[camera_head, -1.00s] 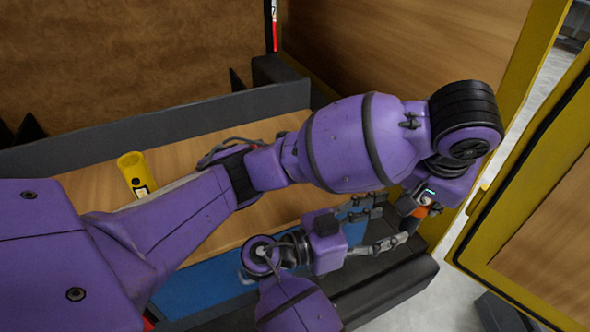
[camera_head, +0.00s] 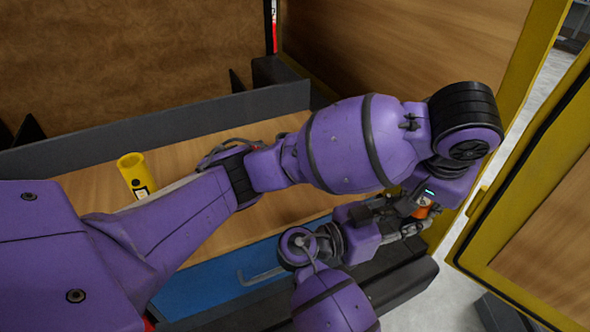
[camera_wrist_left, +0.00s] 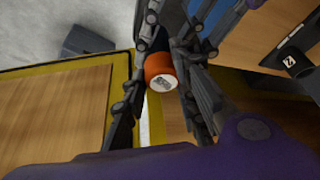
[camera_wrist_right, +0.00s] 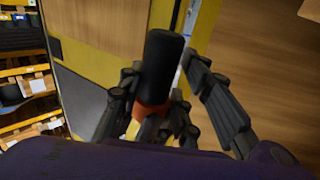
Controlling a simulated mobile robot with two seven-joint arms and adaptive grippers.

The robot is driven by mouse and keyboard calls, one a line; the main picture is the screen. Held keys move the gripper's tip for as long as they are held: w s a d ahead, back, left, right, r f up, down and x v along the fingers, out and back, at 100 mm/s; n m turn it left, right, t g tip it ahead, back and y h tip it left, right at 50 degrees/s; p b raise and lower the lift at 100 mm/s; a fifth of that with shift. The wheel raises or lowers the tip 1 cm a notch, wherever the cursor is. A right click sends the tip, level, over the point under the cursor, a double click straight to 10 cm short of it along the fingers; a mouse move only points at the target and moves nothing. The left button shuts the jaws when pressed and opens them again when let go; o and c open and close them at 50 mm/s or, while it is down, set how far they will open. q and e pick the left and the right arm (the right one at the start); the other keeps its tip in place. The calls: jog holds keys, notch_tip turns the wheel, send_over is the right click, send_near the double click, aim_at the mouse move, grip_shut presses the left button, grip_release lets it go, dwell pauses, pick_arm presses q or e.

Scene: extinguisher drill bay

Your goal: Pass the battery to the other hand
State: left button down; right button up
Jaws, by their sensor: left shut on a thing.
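The battery, with an orange end and a dark body, shows small in the head view (camera_head: 423,209), beside both hands. My left gripper (camera_wrist_left: 160,90) is shut on it; the orange end (camera_wrist_left: 161,72) faces the left wrist camera. In the right wrist view the battery's black body (camera_wrist_right: 162,62) stands out lengthwise, orange part lower. My right gripper (camera_wrist_right: 170,100) is open, its fingers on either side of the battery, with a clear gap at the right finger. In the head view the right gripper (camera_head: 408,214) overlaps the left one, whose fingers are largely hidden.
A yellow cylinder (camera_head: 137,174) stands on the wooden surface (camera_head: 190,158) at left. A blue panel (camera_head: 205,287) with a handle lies in front. A dark wall (camera_head: 200,112) runs behind the surface. Yellow-framed wooden panels (camera_head: 540,190) stand close at right.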

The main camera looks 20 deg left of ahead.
jog(key=c, duration=0.5)
pick_arm(q)
jog(key=c, duration=1.3)
grip_release()
pick_arm(e)
grip_shut()
